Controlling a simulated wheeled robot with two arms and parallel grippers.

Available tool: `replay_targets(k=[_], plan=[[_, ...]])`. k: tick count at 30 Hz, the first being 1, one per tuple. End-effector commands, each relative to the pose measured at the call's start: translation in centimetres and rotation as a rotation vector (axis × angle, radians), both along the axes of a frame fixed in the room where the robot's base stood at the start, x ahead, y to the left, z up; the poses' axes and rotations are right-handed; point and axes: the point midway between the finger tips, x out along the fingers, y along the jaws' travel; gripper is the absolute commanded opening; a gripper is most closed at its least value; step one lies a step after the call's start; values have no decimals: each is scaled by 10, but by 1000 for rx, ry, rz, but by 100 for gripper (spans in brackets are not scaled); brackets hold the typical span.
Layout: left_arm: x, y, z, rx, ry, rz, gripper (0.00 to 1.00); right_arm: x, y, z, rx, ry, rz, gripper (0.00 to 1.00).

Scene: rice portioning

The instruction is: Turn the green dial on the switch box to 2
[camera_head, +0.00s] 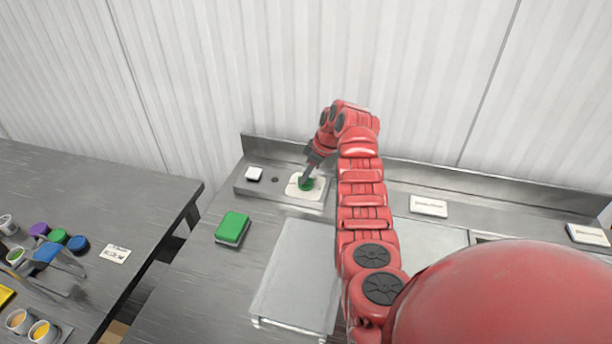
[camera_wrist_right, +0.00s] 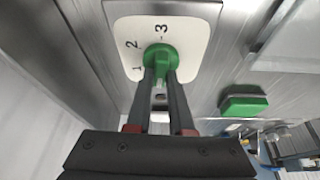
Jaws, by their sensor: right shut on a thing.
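The green dial (camera_head: 306,184) sits on the white plate of the switch box (camera_head: 318,194) at the back of the steel counter. In the right wrist view the dial (camera_wrist_right: 160,58) is in front of the numbers 1, 2 and 3 on the white plate (camera_wrist_right: 196,36). My right gripper (camera_head: 304,182) reaches down to the dial. In the wrist view its two fingers (camera_wrist_right: 160,76) are closed on either side of the dial. Which number the dial points at I cannot tell. My left gripper is not in view.
A green-topped block (camera_head: 232,228) lies on the counter in front of the switch box. A small white item (camera_head: 254,173) is on the back ledge. A left table (camera_head: 100,190) holds several cups and coloured lids.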

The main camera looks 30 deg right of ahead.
Motion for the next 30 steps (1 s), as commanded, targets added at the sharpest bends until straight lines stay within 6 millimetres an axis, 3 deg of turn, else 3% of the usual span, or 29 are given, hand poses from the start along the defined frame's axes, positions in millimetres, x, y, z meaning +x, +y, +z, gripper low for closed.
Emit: replay_targets(k=[30], plan=[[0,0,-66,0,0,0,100,2,1,-2,-2,-8,-915,0]])
